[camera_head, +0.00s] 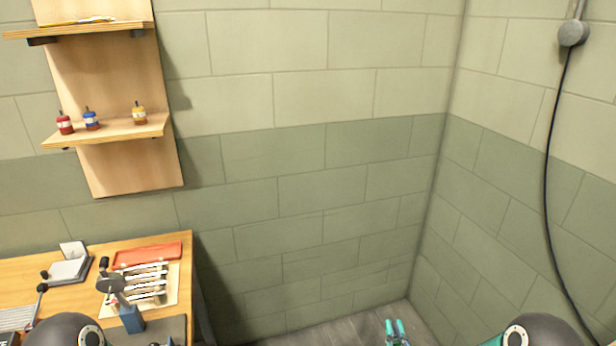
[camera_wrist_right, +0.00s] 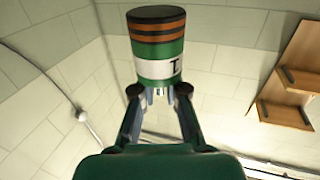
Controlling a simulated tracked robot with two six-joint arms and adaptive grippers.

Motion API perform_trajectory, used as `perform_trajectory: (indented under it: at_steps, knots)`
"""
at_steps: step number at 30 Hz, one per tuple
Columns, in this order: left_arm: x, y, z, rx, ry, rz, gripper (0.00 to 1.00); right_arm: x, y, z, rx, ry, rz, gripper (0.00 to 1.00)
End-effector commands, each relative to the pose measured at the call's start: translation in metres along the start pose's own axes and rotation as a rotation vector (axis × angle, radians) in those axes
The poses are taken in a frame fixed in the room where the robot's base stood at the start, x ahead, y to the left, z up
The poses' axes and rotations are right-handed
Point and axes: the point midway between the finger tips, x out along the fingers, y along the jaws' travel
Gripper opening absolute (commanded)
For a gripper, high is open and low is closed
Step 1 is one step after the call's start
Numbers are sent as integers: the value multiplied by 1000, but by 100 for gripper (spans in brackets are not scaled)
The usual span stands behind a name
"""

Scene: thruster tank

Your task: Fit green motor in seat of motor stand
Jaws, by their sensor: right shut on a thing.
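The green motor (camera_wrist_right: 159,50) shows large in the right wrist view. It is a green cylinder with a dark end, orange bands and a white band with a black mark. The two fingertips of my right gripper (camera_wrist_right: 159,92) are closed at its near end, where thin pins or leads show. In the head view my right gripper (camera_head: 397,333) is at the bottom edge, low over the grey floor and right of the bench; the motor cannot be made out there. I cannot pick out the motor stand for certain. My left gripper is not in view.
A wooden bench (camera_head: 20,272) at lower left carries a red tray (camera_head: 148,254), a sheet with several white tools (camera_head: 150,285), a blue block (camera_head: 132,318) and a grey box (camera_head: 70,269). Red, blue and yellow motors stand on the wall shelf (camera_head: 110,131). A black cable (camera_head: 547,180) hangs right.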

Motion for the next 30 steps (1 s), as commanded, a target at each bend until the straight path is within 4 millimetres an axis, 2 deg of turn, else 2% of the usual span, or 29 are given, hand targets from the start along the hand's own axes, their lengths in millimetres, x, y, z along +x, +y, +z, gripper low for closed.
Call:
perform_trajectory:
  at_steps: [20,26,30]
  knots:
    - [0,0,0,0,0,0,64,0,-2,0,0,1,-14,0]
    - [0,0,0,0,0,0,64,-7,-19,-3,-1,1,-116,0]
    - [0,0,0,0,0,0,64,-17,-42,-6,0,2,-262,0]
